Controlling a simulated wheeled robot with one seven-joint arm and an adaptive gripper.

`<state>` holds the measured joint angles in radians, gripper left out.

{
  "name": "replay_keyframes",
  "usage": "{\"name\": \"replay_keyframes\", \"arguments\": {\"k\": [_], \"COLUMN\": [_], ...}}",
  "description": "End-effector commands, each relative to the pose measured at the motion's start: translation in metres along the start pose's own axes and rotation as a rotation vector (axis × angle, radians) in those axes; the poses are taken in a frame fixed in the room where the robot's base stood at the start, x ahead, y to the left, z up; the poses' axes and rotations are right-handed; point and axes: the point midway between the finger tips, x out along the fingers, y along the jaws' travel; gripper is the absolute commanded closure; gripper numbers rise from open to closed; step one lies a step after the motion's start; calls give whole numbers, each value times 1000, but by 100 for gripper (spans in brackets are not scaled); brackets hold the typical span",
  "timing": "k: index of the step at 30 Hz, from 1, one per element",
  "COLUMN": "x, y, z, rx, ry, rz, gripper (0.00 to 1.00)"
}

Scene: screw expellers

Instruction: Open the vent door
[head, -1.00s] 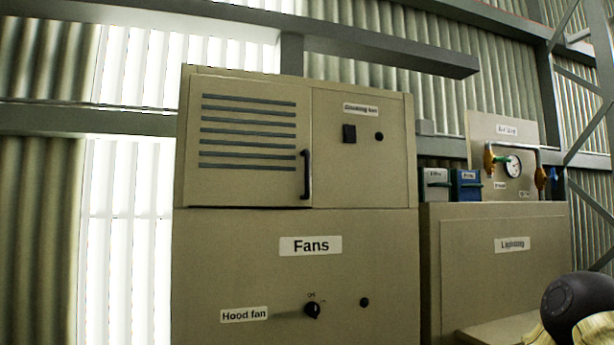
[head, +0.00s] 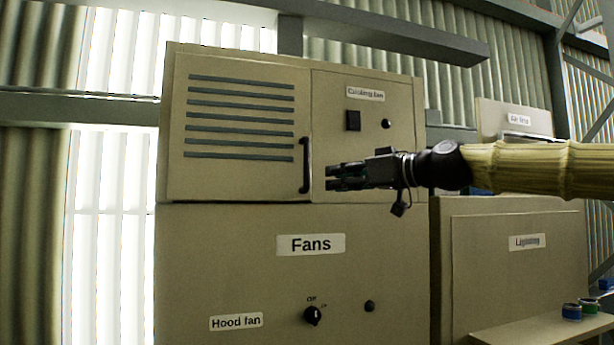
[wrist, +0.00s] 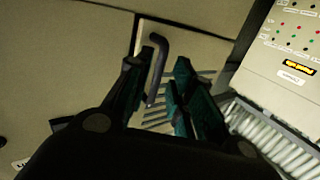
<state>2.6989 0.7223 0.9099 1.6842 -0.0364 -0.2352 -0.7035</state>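The vent door (head: 240,180) is a beige panel with dark horizontal slats, closed flush on the upper left of the fan cabinet. Its black vertical handle (head: 305,165) is at the door's right edge. My gripper (head: 330,177) reaches in from the right, its fingertips just right of the handle in the head view. In the wrist view the handle (wrist: 157,68) shows between the two spread fingers of my gripper (wrist: 158,75). The fingers are open and do not visibly grip it. I cannot tell whether a finger touches the handle.
The cooling fan switch (head: 353,120) is on the panel right of the door. The hood fan knob (head: 312,316) is below. A lower lighting cabinet (head: 480,290) with a ledge stands at right. In the wrist view a panel with coloured lights (wrist: 295,35) shows at upper right.

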Motion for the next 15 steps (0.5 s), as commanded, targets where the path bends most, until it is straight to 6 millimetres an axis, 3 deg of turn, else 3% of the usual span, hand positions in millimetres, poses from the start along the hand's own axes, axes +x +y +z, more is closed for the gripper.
{"name": "replay_keyframes", "arguments": {"k": [1,3,6,11,15], "x": [-10,-18,-21,-7,16], "y": [-3,-5,-7,-7,-7], "z": [-17,-30,-39,-41,-42], "rx": [-15,-29,-38,-39,-37], "ry": [19,33,41,41,39], "rz": [-3,-7,-10,-8,-9], "gripper": [77,77,77,77,77]}}
